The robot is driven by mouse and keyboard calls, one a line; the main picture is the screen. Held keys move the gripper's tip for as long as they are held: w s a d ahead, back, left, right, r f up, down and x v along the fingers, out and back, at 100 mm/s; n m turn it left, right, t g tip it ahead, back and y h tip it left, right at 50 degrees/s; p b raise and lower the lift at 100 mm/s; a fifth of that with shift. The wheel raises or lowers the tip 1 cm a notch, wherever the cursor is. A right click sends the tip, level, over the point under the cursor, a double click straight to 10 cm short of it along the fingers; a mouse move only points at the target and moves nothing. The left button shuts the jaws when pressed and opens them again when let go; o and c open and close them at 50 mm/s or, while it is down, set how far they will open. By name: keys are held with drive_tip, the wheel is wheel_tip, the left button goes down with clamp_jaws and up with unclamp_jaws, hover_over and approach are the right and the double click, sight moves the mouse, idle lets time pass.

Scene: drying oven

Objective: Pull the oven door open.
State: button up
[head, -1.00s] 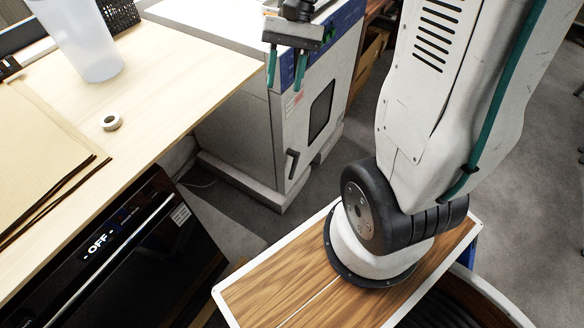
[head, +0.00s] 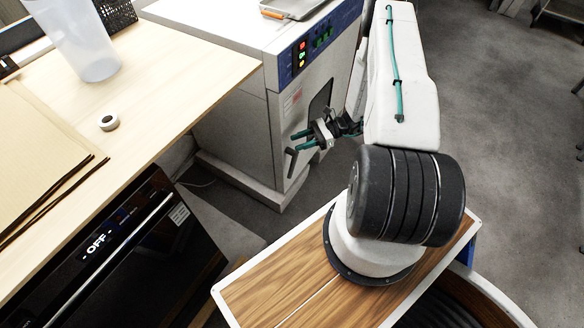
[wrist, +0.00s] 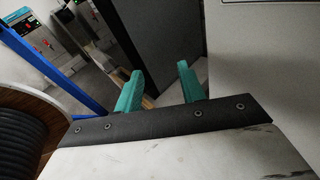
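The drying oven is a pale grey cabinet (head: 235,135) with a blue control panel (head: 318,50), standing behind the table. Its door (head: 291,110) looks closed, with a dark window and a black handle (head: 291,163) low on its left side. My gripper (head: 298,140) is in front of the door, just above the handle, its teal fingers pointing left. In the wrist view the two fingers (wrist: 160,85) are apart with nothing seen held between them. The handle cannot be made out in the wrist view.
A wooden table (head: 165,75) at left holds a translucent container (head: 82,40), a tape roll (head: 108,122) and brown sheets (head: 40,150). Below it is a black appliance (head: 130,250) reading OFF, with a bar handle. Grey floor (head: 490,130) is open at right.

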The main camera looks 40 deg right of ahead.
sight(292, 168)
wheel_tip(292, 168, down, 20)
drive_tip(key=s+d+m+t+h, duration=0.25)
drive_tip(key=m+t+h, duration=0.35)
drive_tip(key=m+t, duration=0.45)
drive_tip(key=shift+m+g, duration=0.35)
drive_tip(key=shift+g, duration=0.1)
drive_tip(key=x, duration=0.7)
drive_tip(key=shift+w+r, duration=0.1)
drive_tip(key=shift+w, duration=0.05)
clamp_jaws()
